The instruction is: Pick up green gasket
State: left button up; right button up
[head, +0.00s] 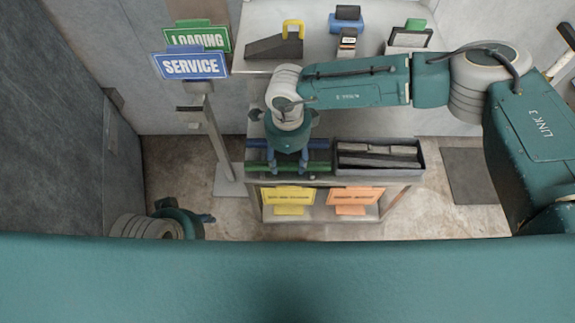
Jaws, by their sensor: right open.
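The green gasket (319,169) shows as a long green strip lying across the left part of the low cart, with its middle partly hidden by my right gripper. My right gripper (287,171) points down over it, with its two blue fingers apart. I cannot tell whether the fingers touch the gasket. My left gripper (204,218) is low at the left, over the floor and away from the cart; its jaws are too small and partly hidden to read.
A dark tray (424,160) with grey bars stands right of the gasket on the cart. Yellow (289,194) and orange (354,195) signs are at the cart's front. A blue SERVICE sign (190,66) stands on a post at left. A back counter (372,40) holds several items.

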aim_at(287, 166)
notch_tip(287, 166, down, 2)
pick_arm(q)
jog(key=shift+f, duration=0.2)
pick_arm(e)
jog(key=shift+r, duration=0.1)
grip_shut()
jog(key=shift+r, duration=0.1)
notch_tip(287, 166, up, 5)
jog(key=shift+w+f+p, duration=0.1)
jog(key=shift+f+p, duration=0.05)
jog(key=shift+p, duration=0.3)
pick_arm(q)
jog(key=p+x, duration=0.1)
jog(key=x, duration=0.5)
jog(key=shift+s+f+p, duration=0.25)
jog(key=shift+f+p, duration=0.1)
pick_arm(e)
notch_tip(287, 166, up, 15)
